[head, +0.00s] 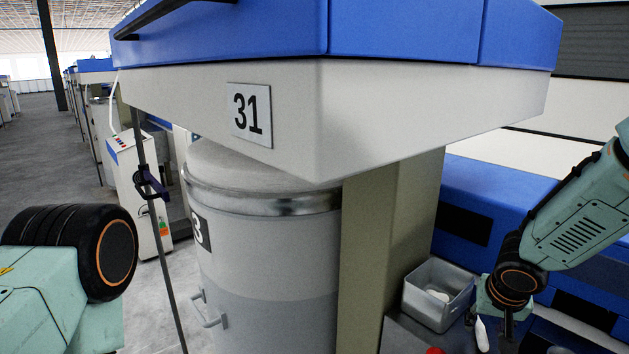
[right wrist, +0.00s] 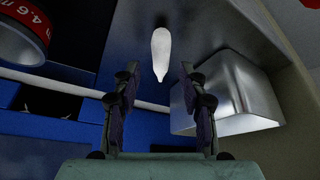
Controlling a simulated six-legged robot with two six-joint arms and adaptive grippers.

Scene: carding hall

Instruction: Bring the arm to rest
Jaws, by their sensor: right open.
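My right arm comes in from the right in the head view, with its gripper (head: 507,338) pointing down by a metal bin. The fingers are partly cut off at the bottom edge. In the right wrist view the right gripper (right wrist: 160,74) is open, with its two dark fingers apart. A white, elongated object (right wrist: 161,52) shows in the gap beyond the fingertips, and nothing is visibly gripped. It also shows in the head view (head: 482,335), beside the gripper. My left arm shows at the left edge, but its gripper is out of view.
The metal bin (head: 438,295) stands on a grey surface left of my right gripper, with something pale inside. A red-banded round item (right wrist: 22,35) is at the wrist view's upper left. A large grey can (head: 265,270) and machine 31 (head: 400,110) fill the middle.

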